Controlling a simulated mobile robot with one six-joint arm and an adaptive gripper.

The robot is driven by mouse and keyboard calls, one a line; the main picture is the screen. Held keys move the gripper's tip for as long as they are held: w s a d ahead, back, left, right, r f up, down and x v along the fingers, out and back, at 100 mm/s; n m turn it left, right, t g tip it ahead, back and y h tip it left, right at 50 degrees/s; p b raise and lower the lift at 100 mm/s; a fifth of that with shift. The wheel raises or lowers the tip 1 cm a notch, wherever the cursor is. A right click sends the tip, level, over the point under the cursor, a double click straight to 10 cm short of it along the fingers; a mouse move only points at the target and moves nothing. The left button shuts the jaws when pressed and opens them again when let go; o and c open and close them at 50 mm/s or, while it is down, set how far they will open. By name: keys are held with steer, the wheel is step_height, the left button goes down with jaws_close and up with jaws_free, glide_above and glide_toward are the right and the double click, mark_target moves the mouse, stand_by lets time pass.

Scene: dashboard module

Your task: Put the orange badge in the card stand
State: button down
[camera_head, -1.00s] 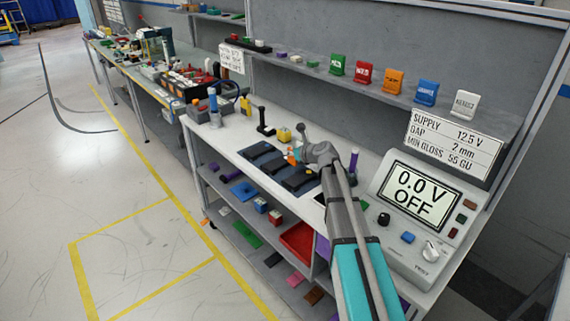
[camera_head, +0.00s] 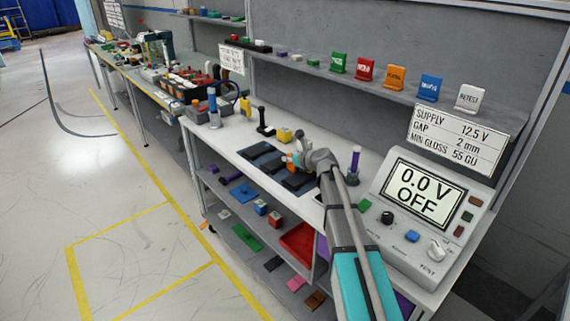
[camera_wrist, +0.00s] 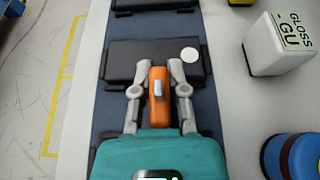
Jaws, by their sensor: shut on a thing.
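My gripper (camera_wrist: 158,83) is shut on an orange piece (camera_wrist: 158,100) with a small grey tab on top, which I take for the orange badge. Its face cannot be read from above. In the wrist view it is over the near edge of a dark panel (camera_wrist: 135,62) bearing a white round spot. Whether it touches the panel is unclear. In the head view, my gripper (camera_head: 291,160) is over the dark panels on the white bench. I cannot pick out the card stand with certainty. Several upright coloured label cards, one orange (camera_head: 394,77), stand on the shelf.
A white gloss block (camera_wrist: 275,45) and a blue round item (camera_wrist: 292,155) stand right of the panels. The test supply (camera_head: 425,200) with its 0.0 V screen occupies the bench's right end.

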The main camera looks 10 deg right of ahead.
steer(key=shift+f, duration=0.15)
steer(key=shift+f, duration=0.15)
steer(key=c, duration=0.7)
jaws_free()
steer(key=shift+o, duration=0.2)
steer(key=shift+r, duration=0.2)
steer(key=shift+s+d+r, duration=0.1)
steer(key=shift+s, duration=0.05)
steer(key=p+v, duration=0.4)
steer(key=v, duration=0.5)
steer(key=shift+s+d+r, duration=0.15)
steer(key=shift+s+r, duration=0.05)
steer(key=shift+s, duration=0.15)
steer(key=shift+p+v, duration=0.3)
steer(key=shift+v, duration=0.6)
steer(key=shift+f, duration=0.1)
